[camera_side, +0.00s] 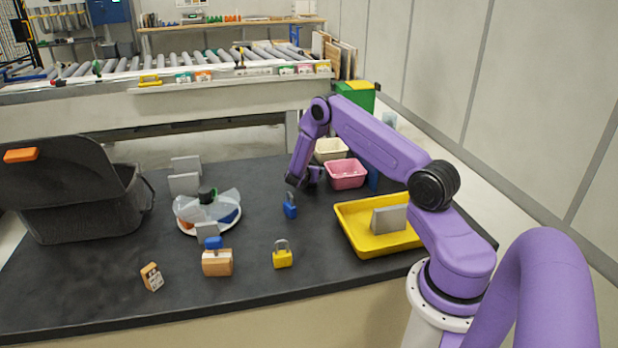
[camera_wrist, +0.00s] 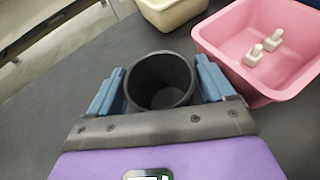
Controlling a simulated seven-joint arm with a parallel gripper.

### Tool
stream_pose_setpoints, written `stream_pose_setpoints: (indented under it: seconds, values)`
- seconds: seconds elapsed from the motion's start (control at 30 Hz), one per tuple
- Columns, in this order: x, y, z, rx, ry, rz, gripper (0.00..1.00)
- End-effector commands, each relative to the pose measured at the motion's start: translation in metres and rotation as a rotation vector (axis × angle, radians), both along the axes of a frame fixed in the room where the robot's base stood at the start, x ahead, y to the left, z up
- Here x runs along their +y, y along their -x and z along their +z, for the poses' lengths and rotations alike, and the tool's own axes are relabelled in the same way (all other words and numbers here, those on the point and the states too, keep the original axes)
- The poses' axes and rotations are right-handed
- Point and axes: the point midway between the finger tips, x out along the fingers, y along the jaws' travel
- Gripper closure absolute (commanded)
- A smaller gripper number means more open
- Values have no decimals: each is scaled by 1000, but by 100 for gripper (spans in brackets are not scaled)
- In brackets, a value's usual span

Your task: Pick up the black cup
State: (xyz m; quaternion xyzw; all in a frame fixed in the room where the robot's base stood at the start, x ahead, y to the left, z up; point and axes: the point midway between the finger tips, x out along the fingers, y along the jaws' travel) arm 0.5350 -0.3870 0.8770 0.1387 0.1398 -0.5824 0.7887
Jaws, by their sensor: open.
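The black cup (camera_wrist: 158,80) stands upright on the dark table in the wrist view, its round mouth facing the camera. My gripper (camera_wrist: 160,88) is open, with one blue finger on each side of the cup. Whether the fingers touch its wall I cannot tell. In the side view my gripper (camera_side: 303,180) is low over the far part of the table, left of the pink bin. The cup is mostly hidden there by the gripper.
The pink bin (camera_side: 346,173) is close on the right, holding small white pieces in the wrist view. A cream bin (camera_side: 331,149) stands behind. A blue padlock (camera_side: 290,207) lies nearer the front, with a yellow tray (camera_side: 351,237) to the right and a loaded plate (camera_side: 186,219) to the left.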

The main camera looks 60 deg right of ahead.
Motion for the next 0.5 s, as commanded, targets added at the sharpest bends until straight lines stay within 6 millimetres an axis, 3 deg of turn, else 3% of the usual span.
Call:
stream_pose_setpoints:
  seconds: [0.17,0.27,0.3,0.5]
  values:
    - [0,0,0,0,0,0,18]
    - [0,0,0,0,0,0,50]
    - [0,0,0,0,0,0,55]
    - [0,0,0,0,0,0,56]
